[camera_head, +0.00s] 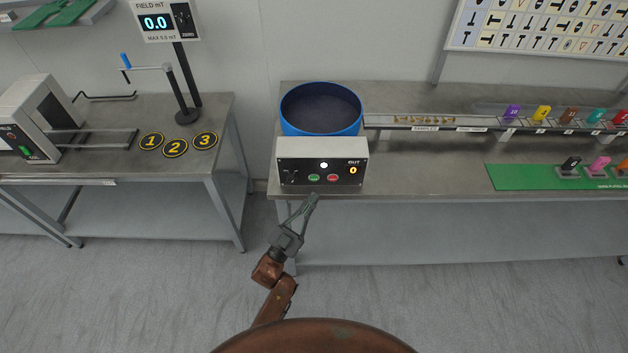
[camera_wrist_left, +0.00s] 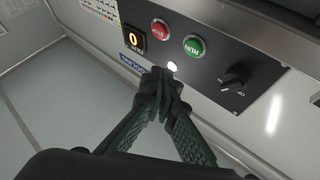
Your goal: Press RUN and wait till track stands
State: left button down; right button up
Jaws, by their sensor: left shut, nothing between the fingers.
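The control box (camera_head: 322,150) stands at the front edge of the right bench. Its green RUN button (camera_head: 314,178) sits left of a red button (camera_head: 333,178); both also show in the left wrist view, green RUN (camera_wrist_left: 194,46) and red (camera_wrist_left: 159,28). A white lamp (camera_head: 324,165) is lit, and the OUT display (camera_head: 353,170) reads 0. My left gripper (camera_head: 313,197) is shut and empty, its tips just below and in front of the panel, apart from RUN as far as I can see. In the left wrist view its tips (camera_wrist_left: 163,74) appear beside the lamp.
A blue bowl (camera_head: 321,108) stands behind the box. A track (camera_head: 480,125) with small brass-coloured parts runs right from it, past coloured numbered tags. A green mat (camera_head: 520,178) lies at the bench's front right. A left bench holds a field meter and numbered discs (camera_head: 176,147).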

aim_at(314, 178)
pick_arm(q)
jog(key=shift+w+b, duration=0.55)
jog(key=shift+w, duration=1.3)
jog(key=shift+w, duration=0.1)
jog(key=shift+w, duration=0.3)
jog(key=shift+w+b, duration=0.3)
jog(key=shift+w, duration=0.15)
dwell(0.6)
jog(key=shift+s, duration=0.15)
jog(key=shift+s+p, duration=0.5)
jog(key=shift+s, duration=0.25)
